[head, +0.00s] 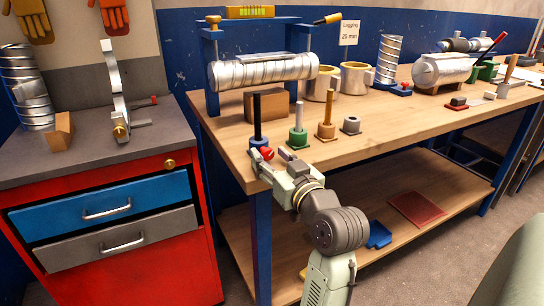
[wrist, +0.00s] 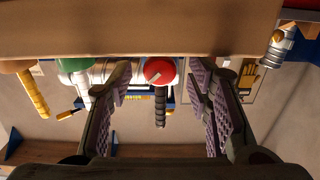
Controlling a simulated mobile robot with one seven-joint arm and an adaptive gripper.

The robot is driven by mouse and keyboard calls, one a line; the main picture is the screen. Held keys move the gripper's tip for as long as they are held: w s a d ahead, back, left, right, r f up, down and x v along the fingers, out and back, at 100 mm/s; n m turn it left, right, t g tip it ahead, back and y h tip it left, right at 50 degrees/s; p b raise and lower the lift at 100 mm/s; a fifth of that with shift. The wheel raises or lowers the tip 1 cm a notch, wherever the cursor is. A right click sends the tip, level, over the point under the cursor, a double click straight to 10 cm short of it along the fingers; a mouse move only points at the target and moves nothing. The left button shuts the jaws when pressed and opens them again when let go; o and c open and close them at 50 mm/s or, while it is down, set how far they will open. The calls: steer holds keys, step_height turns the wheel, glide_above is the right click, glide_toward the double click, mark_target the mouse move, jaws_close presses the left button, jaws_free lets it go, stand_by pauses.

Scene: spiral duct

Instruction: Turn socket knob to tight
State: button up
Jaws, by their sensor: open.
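My gripper (head: 271,158) is open in front of the knob. In the wrist view my gripper's (wrist: 163,88) ridged finger pads stand on either side of the knob, with gaps on both sides. I see no contact.
A spiral duct (head: 263,71) lies behind. A red drawer cabinet (head: 120,250) stands left.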

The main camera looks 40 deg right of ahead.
steer(key=shift+c, duration=0.2)
jaws_close()
stand_by(0.5)
